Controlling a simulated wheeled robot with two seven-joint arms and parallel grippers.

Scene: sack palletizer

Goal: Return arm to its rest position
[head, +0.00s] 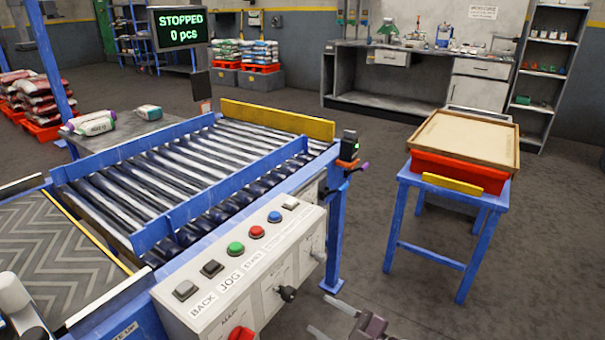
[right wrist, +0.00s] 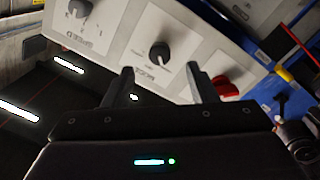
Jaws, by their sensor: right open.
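My right gripper (head: 326,316) shows at the bottom edge of the head view, right of the control box (head: 240,262). In the right wrist view its two fingers (right wrist: 160,78) stand apart with nothing between them. Beyond them is the box's white face, with a black knob (right wrist: 159,51) seen behind the gap and a red knob (right wrist: 224,88) to the right. The fingers appear clear of the panel, though the exact distance is hard to tell. My left gripper is out of view; only a pale arm part shows at the lower left of the head view.
The roller conveyor (head: 190,170) fills the left side, beside a chevron belt (head: 60,250). The screen (head: 180,27) reads "STOPPED 0 pcs". A blue stand (head: 395,225) holds a red crate (head: 455,172) and a shallow tray (head: 465,140) at right. Floor between conveyor and stand is clear.

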